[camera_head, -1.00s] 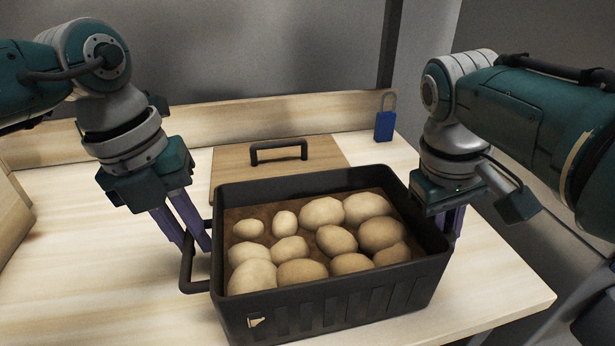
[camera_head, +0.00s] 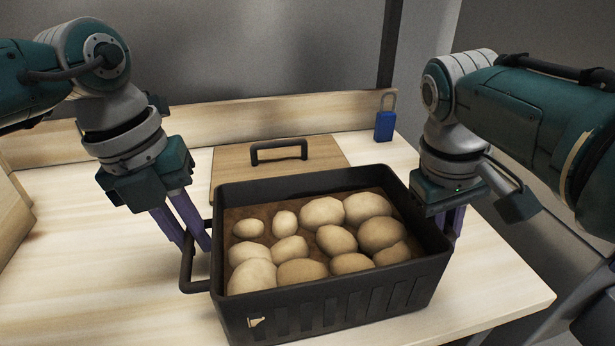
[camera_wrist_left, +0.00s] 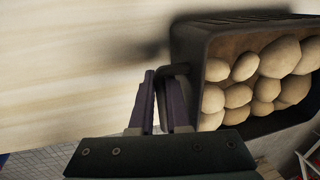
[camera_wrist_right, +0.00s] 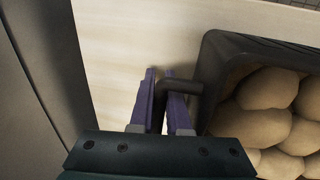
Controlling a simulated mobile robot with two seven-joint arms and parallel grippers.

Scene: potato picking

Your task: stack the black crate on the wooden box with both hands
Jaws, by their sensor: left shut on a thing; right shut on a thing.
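The black crate (camera_head: 330,310) stands upright at the front middle of the head view, filled with several potatoes (camera_head: 322,212). My left gripper (camera_head: 197,245) is shut on its left handle (camera_head: 187,270); the left wrist view shows the purple fingers (camera_wrist_left: 165,75) on either side of the bar. My right gripper (camera_head: 455,225) is at the crate's right end, and the right wrist view shows its fingers (camera_wrist_right: 162,75) around the other handle (camera_wrist_right: 185,87). I cannot tell whether the crate touches the table. A wooden box-like thing (camera_head: 14,220) is partly in view at the left edge.
A wooden board (camera_head: 230,165) with a black handle (camera_head: 279,151) lies behind the crate. A blue padlock (camera_head: 384,126) stands by the back ledge (camera_head: 310,112). The pale tabletop (camera_head: 110,265) is clear left of the crate.

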